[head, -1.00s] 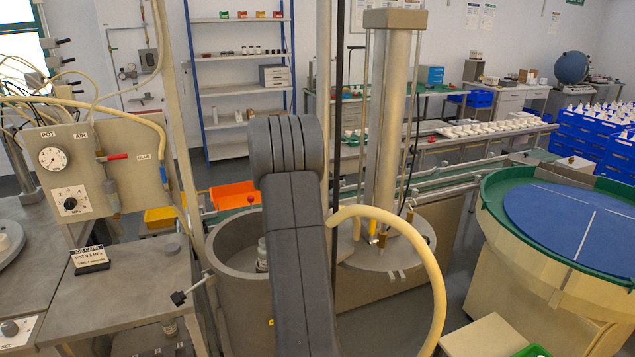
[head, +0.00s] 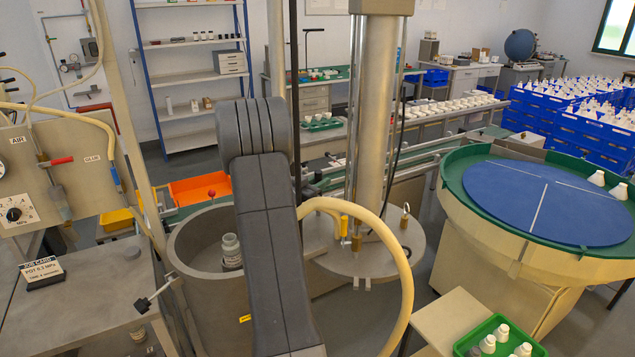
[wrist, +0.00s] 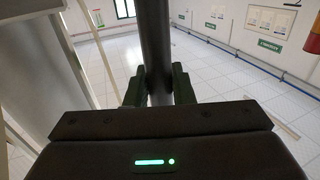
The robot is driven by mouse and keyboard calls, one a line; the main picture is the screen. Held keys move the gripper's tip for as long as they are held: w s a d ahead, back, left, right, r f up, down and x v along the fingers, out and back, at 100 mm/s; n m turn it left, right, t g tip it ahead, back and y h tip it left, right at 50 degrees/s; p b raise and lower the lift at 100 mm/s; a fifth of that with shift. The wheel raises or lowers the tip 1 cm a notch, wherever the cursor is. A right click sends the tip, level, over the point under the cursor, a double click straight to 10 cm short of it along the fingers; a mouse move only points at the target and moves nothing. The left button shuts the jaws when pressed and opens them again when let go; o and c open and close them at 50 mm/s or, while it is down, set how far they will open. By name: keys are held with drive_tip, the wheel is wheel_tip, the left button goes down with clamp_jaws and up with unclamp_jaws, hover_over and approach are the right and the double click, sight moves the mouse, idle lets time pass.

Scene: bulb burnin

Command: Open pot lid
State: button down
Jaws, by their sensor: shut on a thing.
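The pot (head: 190,280) is a grey cylinder left of my arm in the head view. Its top is uncovered on the visible side, and a bottle (head: 231,250) shows inside. The lid (head: 400,262) is a round grey plate right of my arm, off to the side of the pot. It carries brass fittings, and a beige hose loops from it. In the wrist view my gripper (wrist: 158,88) is shut on a dark upright bar (wrist: 156,40). In the head view my own arm hides the jaws and part of the pot and lid.
A turntable (head: 535,205) with a green rim stands close right of the lid. A thick upright column (head: 372,130) rises at the lid. A green tray of bottles (head: 490,345) lies front right. A bench with a job card (head: 42,270) is at left.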

drive_tip(key=c, duration=1.3)
unclamp_jaws()
drive_tip(key=shift+s+a, duration=0.1)
drive_tip(key=b+v, duration=0.3)
drive_tip(key=v, duration=1)
drive_tip(key=shift+s+a, duration=0.25)
drive_tip(key=shift+d+r, duration=0.1)
drive_tip(key=p+x, duration=0.3)
drive_tip(key=x, duration=1)
drive_tip(key=shift+w+d, duration=0.25)
drive_tip(key=shift+w, duration=0.1)
